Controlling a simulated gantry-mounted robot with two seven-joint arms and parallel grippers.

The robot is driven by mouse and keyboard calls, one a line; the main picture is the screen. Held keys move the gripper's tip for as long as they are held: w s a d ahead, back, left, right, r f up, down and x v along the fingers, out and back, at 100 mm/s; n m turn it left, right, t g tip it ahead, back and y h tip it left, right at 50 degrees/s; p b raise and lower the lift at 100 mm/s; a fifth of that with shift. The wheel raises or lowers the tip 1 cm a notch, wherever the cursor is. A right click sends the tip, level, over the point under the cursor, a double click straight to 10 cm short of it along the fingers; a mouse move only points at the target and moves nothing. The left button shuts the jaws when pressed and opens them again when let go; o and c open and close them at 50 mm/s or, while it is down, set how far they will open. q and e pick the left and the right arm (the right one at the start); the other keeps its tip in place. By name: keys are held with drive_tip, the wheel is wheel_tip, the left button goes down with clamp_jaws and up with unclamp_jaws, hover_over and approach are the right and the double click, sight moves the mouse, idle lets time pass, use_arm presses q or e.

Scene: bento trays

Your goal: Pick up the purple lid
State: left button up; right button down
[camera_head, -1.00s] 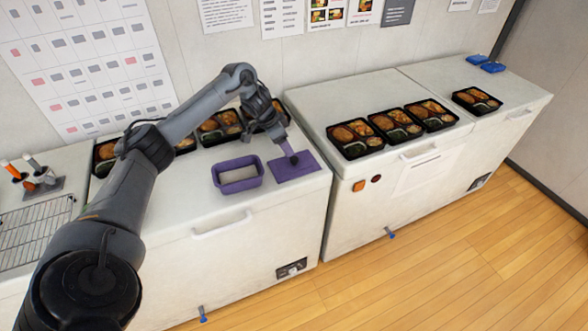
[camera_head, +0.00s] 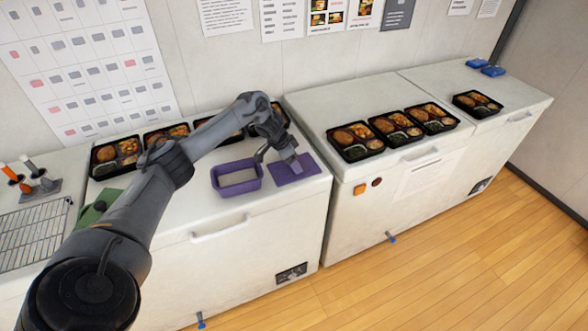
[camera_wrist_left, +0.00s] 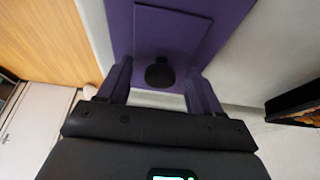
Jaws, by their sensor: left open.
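The purple lid (camera_head: 308,164) lies flat on the white chest top, right of the purple container (camera_head: 237,187). In the left wrist view the lid (camera_wrist_left: 190,40) has a black knob (camera_wrist_left: 160,74). My left gripper (camera_head: 277,163) is open and empty, over the lid's left part in the head view. In the wrist view my left gripper (camera_wrist_left: 161,82) has one finger on each side of the knob, with gaps on both sides. The knob is hidden behind the gripper in the head view. I cannot tell how far the fingertips are above the lid. My right gripper is not in view.
Bento trays (camera_head: 166,134) stand in a row behind the arm along the wall. More bento trays (camera_head: 398,124) sit on the right chest. A wire rack (camera_head: 32,234) and a green item (camera_head: 96,208) are at the left. The chest's front right is clear.

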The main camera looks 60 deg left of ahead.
use_arm(q)
drive_tip(key=shift+c, duration=0.4)
drive_tip(key=c, duration=1.1)
drive_tip(key=shift+o, duration=0.2)
drive_tip(key=shift+r, duration=0.15)
